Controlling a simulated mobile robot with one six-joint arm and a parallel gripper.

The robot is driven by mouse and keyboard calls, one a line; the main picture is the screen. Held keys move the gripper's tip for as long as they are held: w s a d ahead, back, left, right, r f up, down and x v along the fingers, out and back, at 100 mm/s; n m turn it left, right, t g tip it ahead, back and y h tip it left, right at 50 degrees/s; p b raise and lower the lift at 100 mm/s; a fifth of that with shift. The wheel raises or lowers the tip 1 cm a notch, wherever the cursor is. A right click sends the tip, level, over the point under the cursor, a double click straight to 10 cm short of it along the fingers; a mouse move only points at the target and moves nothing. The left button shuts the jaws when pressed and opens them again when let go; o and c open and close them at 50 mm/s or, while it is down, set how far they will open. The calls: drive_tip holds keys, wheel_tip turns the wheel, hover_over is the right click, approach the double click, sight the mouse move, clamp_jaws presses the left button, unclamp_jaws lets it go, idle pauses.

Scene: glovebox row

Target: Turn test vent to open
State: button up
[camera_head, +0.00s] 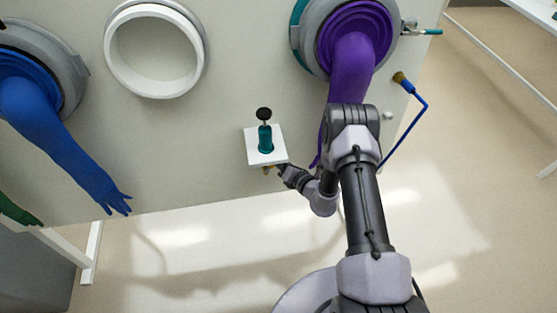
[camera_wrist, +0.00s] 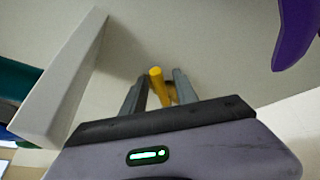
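A small yellow handle (camera_wrist: 157,84), which looks like the test vent's lever, sticks out from the pale panel (camera_wrist: 190,45) in the wrist view. A darker brass-coloured part (camera_wrist: 172,92) shows just behind it. In the head view only a bit of brass (camera_head: 267,170) shows under the white shelf. My gripper (camera_wrist: 158,88) is open, with one grey finger on each side of the yellow handle and gaps between. I cannot tell how deep the handle sits between the fingers. In the head view my gripper (camera_head: 281,169) is at the shelf's lower right corner.
A purple glove (camera_head: 350,70) hangs near my arm. The floor below is clear.

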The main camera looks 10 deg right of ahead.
drive_tip(key=shift+s, duration=0.1)
drive_tip(key=p+v, duration=0.3)
drive_tip(key=v, duration=1.4)
drive_tip(key=shift+p, duration=0.4)
drive_tip(key=shift+s+d, duration=0.1)
drive_tip(key=shift+c, duration=0.8)
drive_tip(key=w+f+n+t+b, duration=0.1)
drive_tip(key=f+n, duration=0.1)
drive_tip(key=n, duration=0.1)
drive_tip(key=f+n+t+b, duration=0.1)
drive_tip(key=f+n+b, duration=0.1)
drive_tip(key=w+d+f+n+y+b, duration=0.1)
drive_tip(key=f+n, duration=0.1)
drive_tip(key=n, duration=0.1)
drive_tip(key=shift+w+d+f+n+t+b, duration=0.1)
drive_tip(key=shift+w+d+n+t+b, duration=0.05)
drive_tip(key=shift+w+n+t+b, duration=0.2)
clamp_jaws()
wheel_tip(320, 180, down, 5)
drive_tip(key=n+t+y+b, duration=0.1)
drive_tip(key=n+t+b, duration=0.2)
drive_tip(key=n, duration=0.6)
drive_tip(key=w+a+r+n+b, duration=0.1)
drive_tip(key=w+a+r+b, duration=0.3)
drive_tip(key=w, duration=0.6)
drive_tip(key=shift+a+r+y, duration=0.3)
drive_tip(key=shift+a+r, duration=0.25)
drive_tip(key=shift+a, duration=0.3)
